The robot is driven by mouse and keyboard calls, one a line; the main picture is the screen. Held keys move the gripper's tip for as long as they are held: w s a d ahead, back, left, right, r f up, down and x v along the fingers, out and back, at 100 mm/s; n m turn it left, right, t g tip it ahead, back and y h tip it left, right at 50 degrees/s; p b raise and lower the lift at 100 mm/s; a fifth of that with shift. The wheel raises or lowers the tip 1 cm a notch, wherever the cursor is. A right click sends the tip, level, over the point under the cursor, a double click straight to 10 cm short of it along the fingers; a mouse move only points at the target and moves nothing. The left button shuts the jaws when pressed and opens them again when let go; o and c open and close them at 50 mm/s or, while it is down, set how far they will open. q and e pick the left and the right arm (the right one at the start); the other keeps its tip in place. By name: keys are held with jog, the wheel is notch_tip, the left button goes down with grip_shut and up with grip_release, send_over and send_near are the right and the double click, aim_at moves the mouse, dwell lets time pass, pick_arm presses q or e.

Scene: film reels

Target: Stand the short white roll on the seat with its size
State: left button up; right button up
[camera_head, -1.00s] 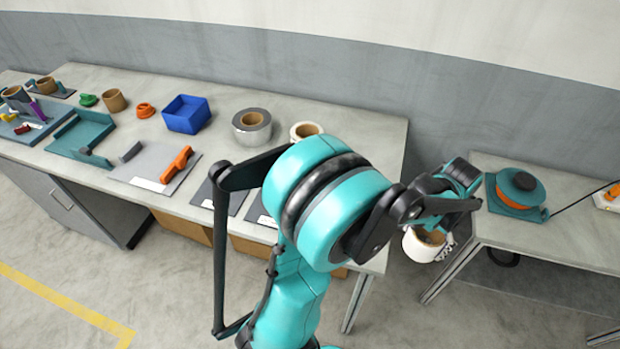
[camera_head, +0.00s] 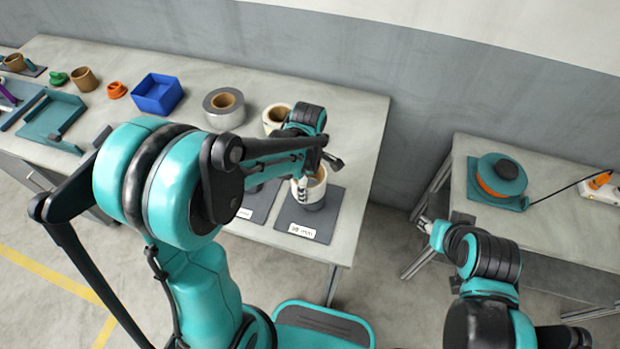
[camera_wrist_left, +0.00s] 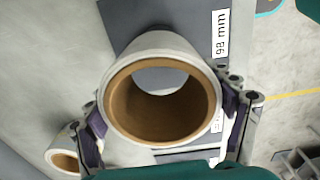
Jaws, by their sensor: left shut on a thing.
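My left gripper (camera_head: 304,184) is shut on a white roll (camera_head: 316,190) with a brown core. In the left wrist view the roll (camera_wrist_left: 160,118) sits between the two finger pads, its open end facing the camera. It is above a dark seat plate (camera_head: 328,220) at the table's right end; whether it touches anything below is unclear. A label (camera_wrist_left: 221,34) beside it reads 98 mm. A second dark seat plate (camera_head: 262,207) lies to the left, partly covered by my arm. My right gripper (camera_head: 428,226) is over the gap between tables, its jaws too small to judge.
Another white roll (camera_head: 275,117) stands behind my left gripper, with a grey tape roll (camera_head: 224,108) and a blue bin (camera_head: 158,94) to its left. A side table (camera_head: 560,229) holds a teal and orange reel device (camera_head: 498,178). The table's back right is clear.

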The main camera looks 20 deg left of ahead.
pick_arm(q)
jog(key=n, duration=0.3)
jog(key=shift+s+d+r, duration=0.15)
jog(key=shift+d, duration=0.2)
jog(key=shift+d+n+p, duration=0.1)
jog(key=shift+n+p, duration=0.2)
jog(key=shift+n, duration=0.6)
jog(key=shift+f+b, duration=2.2)
jog(key=shift+f, duration=0.75)
jog(key=shift+d, duration=0.2)
jog(key=shift+f+b, duration=0.6)
jog(key=shift+b, duration=0.1)
jog(key=o, duration=1.2)
jog(key=shift+r, duration=0.1)
